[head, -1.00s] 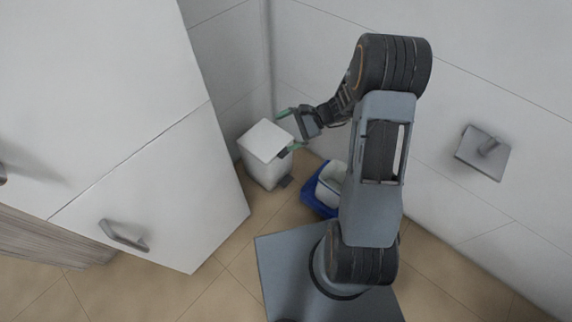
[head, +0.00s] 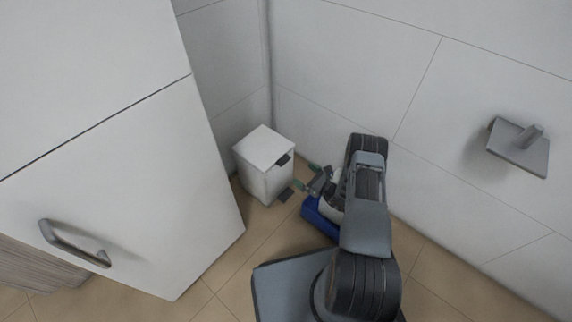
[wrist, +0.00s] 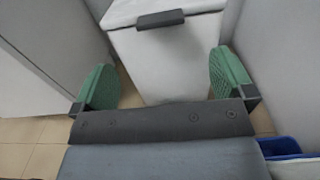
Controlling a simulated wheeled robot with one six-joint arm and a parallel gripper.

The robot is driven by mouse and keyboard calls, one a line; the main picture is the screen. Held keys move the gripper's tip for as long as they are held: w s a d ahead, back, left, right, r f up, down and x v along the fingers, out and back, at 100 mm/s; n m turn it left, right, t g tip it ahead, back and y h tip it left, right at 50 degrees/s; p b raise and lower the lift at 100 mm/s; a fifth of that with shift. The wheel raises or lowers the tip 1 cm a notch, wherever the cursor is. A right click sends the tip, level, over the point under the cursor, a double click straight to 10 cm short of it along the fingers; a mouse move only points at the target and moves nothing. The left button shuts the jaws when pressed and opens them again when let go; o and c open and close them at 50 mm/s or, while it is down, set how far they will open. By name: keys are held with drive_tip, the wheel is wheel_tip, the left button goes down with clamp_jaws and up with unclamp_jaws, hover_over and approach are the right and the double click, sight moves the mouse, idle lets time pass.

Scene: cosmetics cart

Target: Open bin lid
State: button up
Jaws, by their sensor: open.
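A white square bin (head: 266,180) stands on the floor in the corner. Its lid (head: 264,147) is flat and closed, with a dark handle tab (head: 283,160) at the front edge and a dark pedal (head: 286,196) at the base. My gripper (head: 307,176) is low, just right of the bin and apart from it. In the wrist view, the green finger pads of my gripper (wrist: 160,85) are wide apart with nothing between them. The bin front (wrist: 172,65) and the handle tab (wrist: 160,18) show ahead, beyond the fingers.
A white cabinet (head: 110,190) with a grey handle (head: 75,243) stands left of the bin. A blue container (head: 318,218) with a whitish item sits on the floor under my arm. A grey wall fixture (head: 518,148) is on the right wall. Tiled floor (head: 235,275) is clear in front.

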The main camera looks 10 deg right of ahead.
sight(286, 162)
drive_tip(key=b+x, duration=0.3)
drive_tip(key=x, duration=0.7)
drive_tip(key=shift+w+a, duration=0.2)
